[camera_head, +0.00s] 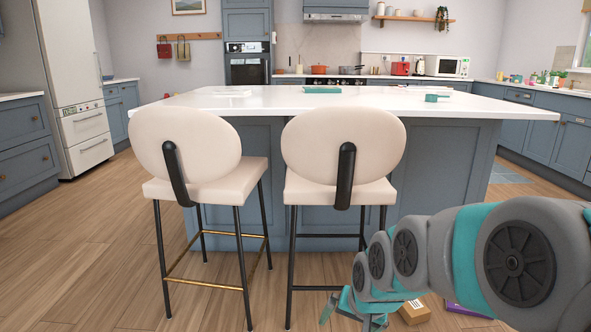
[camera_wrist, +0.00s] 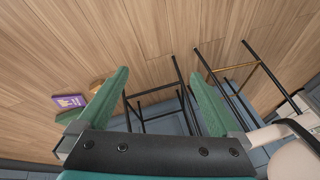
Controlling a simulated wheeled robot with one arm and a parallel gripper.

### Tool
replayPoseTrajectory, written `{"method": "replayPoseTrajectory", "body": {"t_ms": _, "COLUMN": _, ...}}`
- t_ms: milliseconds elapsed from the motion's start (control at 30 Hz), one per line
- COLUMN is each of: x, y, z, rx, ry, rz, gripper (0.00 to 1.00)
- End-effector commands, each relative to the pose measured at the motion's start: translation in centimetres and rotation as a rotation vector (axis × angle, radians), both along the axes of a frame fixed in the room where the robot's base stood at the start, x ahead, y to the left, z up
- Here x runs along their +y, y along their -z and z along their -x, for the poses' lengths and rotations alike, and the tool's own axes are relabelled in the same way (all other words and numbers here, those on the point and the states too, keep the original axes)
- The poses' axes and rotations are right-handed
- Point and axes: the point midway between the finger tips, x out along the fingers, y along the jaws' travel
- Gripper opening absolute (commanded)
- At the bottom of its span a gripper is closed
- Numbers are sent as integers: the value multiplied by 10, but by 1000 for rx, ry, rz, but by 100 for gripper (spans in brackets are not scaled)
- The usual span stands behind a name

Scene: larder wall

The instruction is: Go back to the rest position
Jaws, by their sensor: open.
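My gripper (camera_head: 345,308) hangs low at the bottom of the head view, at the end of my grey and teal arm, in front of the right-hand stool. In the wrist view my gripper (camera_wrist: 160,90) shows two green fingers spread wide apart. Nothing is between the fingertips except the floor and stool legs beyond. The gripper is open and empty.
Two cream stools, a left one (camera_head: 188,145) and a right one (camera_head: 343,142), stand before the white-topped island (camera_head: 270,103). A cardboard box (camera_head: 414,312) and a purple item (camera_head: 466,310) lie on the floor near my arm. The wooden floor (camera_head: 80,250) at left is clear.

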Motion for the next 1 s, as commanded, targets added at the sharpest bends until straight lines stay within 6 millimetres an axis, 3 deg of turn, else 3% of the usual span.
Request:
{"method": "replayPoseTrajectory", "body": {"t_ms": 33, "x": -7, "y": -2, "z": 33, "rx": 56, "ry": -44, "rz": 41, "gripper": 100}}
{"method": "replayPoseTrajectory", "body": {"t_ms": 200, "x": -30, "y": 0, "z": 143, "rx": 272, "ry": -192, "rz": 142, "gripper": 100}}
{"method": "replayPoseTrajectory", "body": {"t_ms": 300, "x": -39, "y": -1, "z": 195, "rx": 380, "ry": -260, "rz": 169, "gripper": 100}}
{"method": "replayPoseTrajectory", "body": {"t_ms": 400, "x": -46, "y": -2, "z": 233, "rx": 458, "ry": -305, "rz": 181, "gripper": 100}}
{"method": "replayPoseTrajectory", "body": {"t_ms": 500, "x": -48, "y": -3, "z": 254, "rx": 504, "ry": -331, "rz": 183, "gripper": 100}}
{"method": "replayPoseTrajectory", "body": {"t_ms": 600, "x": -49, "y": -3, "z": 261, "rx": 518, "ry": -341, "rz": 183, "gripper": 100}}
{"method": "replayPoseTrajectory", "body": {"t_ms": 1000, "x": -49, "y": -3, "z": 261, "rx": 520, "ry": -342, "rz": 183, "gripper": 100}}
